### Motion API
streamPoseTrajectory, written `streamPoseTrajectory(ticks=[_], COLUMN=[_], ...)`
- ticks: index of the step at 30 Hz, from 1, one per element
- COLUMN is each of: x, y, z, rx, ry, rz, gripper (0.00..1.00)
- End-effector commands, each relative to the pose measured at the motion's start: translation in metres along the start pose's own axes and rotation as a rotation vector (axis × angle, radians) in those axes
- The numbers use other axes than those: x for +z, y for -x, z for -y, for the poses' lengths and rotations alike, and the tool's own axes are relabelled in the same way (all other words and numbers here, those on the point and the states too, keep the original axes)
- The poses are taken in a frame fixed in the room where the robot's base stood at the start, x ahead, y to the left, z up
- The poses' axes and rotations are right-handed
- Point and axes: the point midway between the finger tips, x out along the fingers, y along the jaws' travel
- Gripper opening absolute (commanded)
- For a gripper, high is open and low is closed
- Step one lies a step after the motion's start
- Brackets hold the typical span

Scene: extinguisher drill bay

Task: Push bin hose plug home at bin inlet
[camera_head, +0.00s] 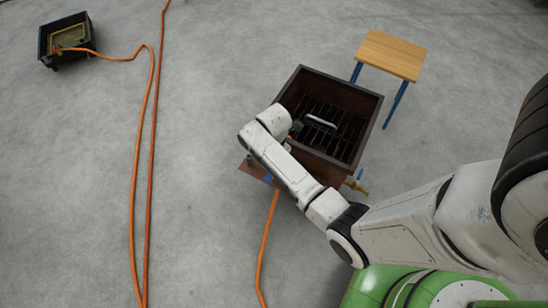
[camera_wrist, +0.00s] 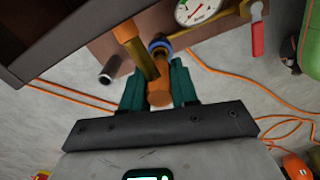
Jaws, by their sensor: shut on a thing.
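The brown metal bin (camera_head: 368,125) stands open on the floor in the head view. Its wall (camera_wrist: 60,32) fills the upper left of the wrist view. My gripper (camera_wrist: 158,88), with teal fingers, is shut on the orange hose plug (camera_wrist: 159,97), below the bin's side fittings. A blue ring (camera_wrist: 158,45) sits just beyond the plug, partly behind a brass-coloured bar (camera_wrist: 144,62). I cannot tell whether the plug's front end touches the inlet or how deep it sits. In the head view my arm hides the fingers and plug.
A pressure gauge (camera_wrist: 197,10) and a red valve handle (camera_wrist: 257,38) are close by at upper right. A grey pipe stub (camera_wrist: 108,72) is left of the fingers. A wooden-topped stool (camera_head: 392,54) stands behind the bin.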

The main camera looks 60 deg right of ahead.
Motion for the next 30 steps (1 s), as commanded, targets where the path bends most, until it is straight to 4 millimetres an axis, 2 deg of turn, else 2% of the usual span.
streamPoseTrajectory(ticks=[18,30], x=[0.000,0.000], y=[-0.018,-0.018], z=[0.000,0.000], rx=[0.000,0.000], ry=[0.000,0.000], rz=[0.000,0.000], gripper=[0.00,0.00])
